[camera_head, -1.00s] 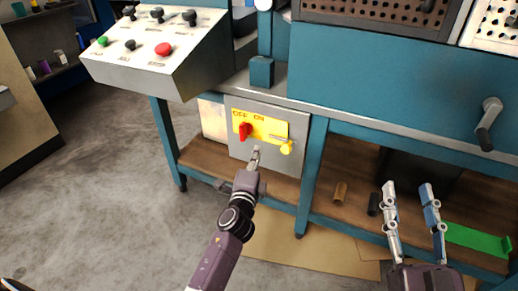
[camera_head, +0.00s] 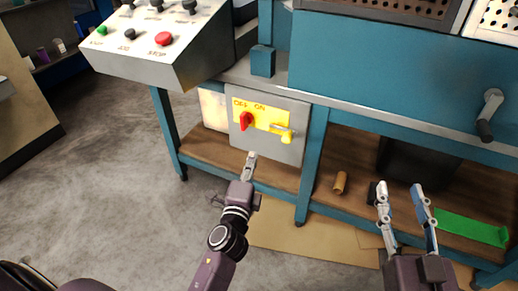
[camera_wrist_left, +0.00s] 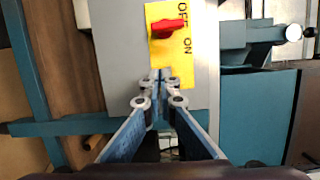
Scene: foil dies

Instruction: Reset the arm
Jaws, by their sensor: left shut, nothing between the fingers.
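My left gripper (camera_head: 251,157) is shut and empty, just below and in front of the grey switch box (camera_head: 286,153). In the left wrist view its closed fingertips (camera_wrist_left: 160,74) show over the lower edge of the yellow plate (camera_wrist_left: 161,52). The red handle also shows in the left wrist view (camera_wrist_left: 168,28). My right gripper (camera_head: 401,188) is open and empty, in front of the lower shelf at the right.
A sloped control panel (camera_head: 150,50) with a red button (camera_head: 164,38) stands at upper left. The blue bench (camera_head: 390,70) has a crank handle (camera_head: 487,115) at right. A brown cylinder (camera_head: 340,182) and a green strip (camera_head: 470,228) lie on the lower shelf. The grey floor at left is clear.

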